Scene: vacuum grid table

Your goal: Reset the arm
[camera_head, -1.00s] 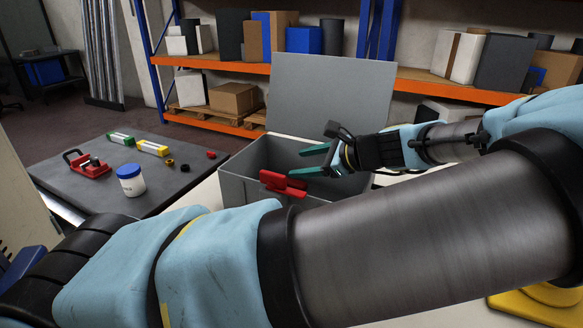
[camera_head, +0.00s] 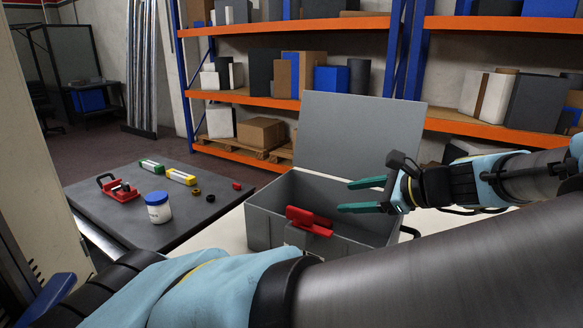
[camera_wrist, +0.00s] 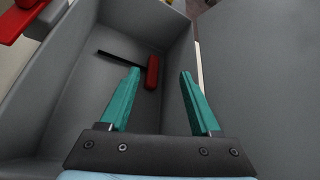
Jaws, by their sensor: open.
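My gripper (camera_head: 366,195) is open, its two green fingers apart with nothing between them. In the head view it is over the right part of an open grey box (camera_head: 268,229), pointing left. In the wrist view the gripper (camera_wrist: 157,82) shows above the inside of the box. A red-handled tool (camera_wrist: 152,72) with a dark shaft lies on the box floor beyond the fingertips. The arm links cover the lower part of the head view.
The raised grey lid (camera_head: 358,125) stands behind the box. A red latch (camera_head: 309,220) is on its front wall. Left, a dark table (camera_head: 120,205) holds a red vacuum clamp (camera_head: 118,189), a white jar (camera_head: 158,208), green and yellow blocks, and small rings. Orange shelves (camera_head: 240,97) stand behind.

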